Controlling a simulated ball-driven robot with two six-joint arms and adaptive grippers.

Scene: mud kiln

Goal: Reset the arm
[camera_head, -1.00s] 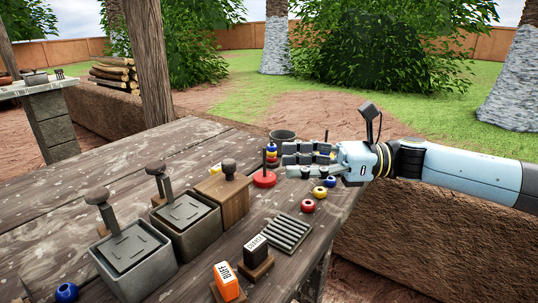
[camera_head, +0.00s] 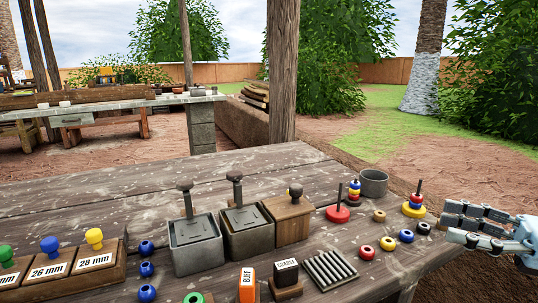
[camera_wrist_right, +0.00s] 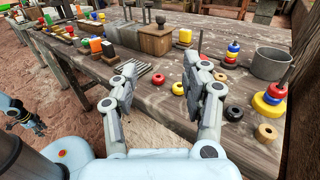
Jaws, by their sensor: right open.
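My right gripper (camera_head: 448,221) is at the right edge of the head view, beside the table's right end. It is open. The right wrist view shows its two fingers apart with nothing between the tips (camera_wrist_right: 160,68), in front of the table edge. In the head view, the peg with a yellow base and stacked rings (camera_head: 415,208) stands just left of the fingers, and a black ring (camera_head: 424,228) lies close to them. A dark claw-like end on a blue arm, likely my left gripper (camera_wrist_right: 35,122), shows small at the left of the right wrist view; its jaws are unclear.
The wooden table (camera_head: 110,172) holds a red-based peg (camera_head: 338,213), a grey pot (camera_head: 373,183), loose rings, two grey boxes with handles (camera_head: 194,242), a wooden box (camera_head: 288,222), a ribbed plate (camera_head: 330,270) and stamps. A wooden post (camera_head: 283,70) stands behind the table.

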